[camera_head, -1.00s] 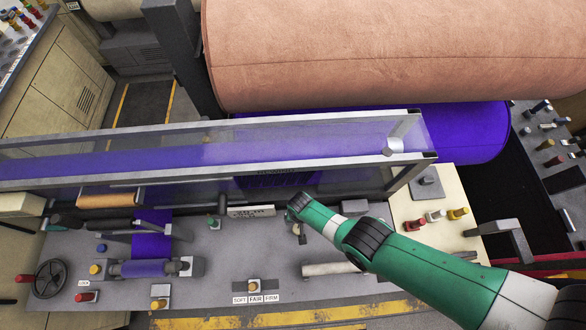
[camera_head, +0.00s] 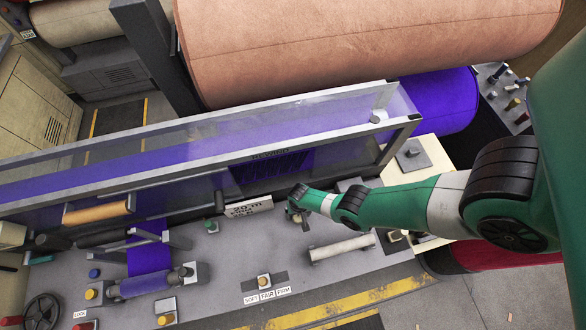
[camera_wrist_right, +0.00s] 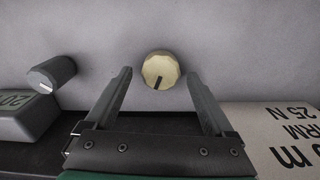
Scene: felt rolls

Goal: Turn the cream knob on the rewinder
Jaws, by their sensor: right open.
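The cream knob (camera_wrist_right: 160,70) is round and faceted, with a dark pointer mark near its lower edge in the right wrist view. It sits on a grey panel face. My right gripper (camera_wrist_right: 159,77) is open, with one finger on each side of the knob and visible gaps between. In the head view my right gripper (camera_head: 297,214) is over the rewinder's grey panel (camera_head: 225,255), beside a white printed card (camera_head: 248,207). There the arm mostly hides the knob. My left gripper is not in view.
A dark grey knob (camera_wrist_right: 51,75) and a grey display box (camera_wrist_right: 27,114) are left of the cream knob in the wrist view. A clear guard (camera_head: 200,142) runs behind the panel. A SOFT/FAIR/FIRM selector (camera_head: 264,281) and a pale roller (camera_head: 342,248) are nearer the front.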

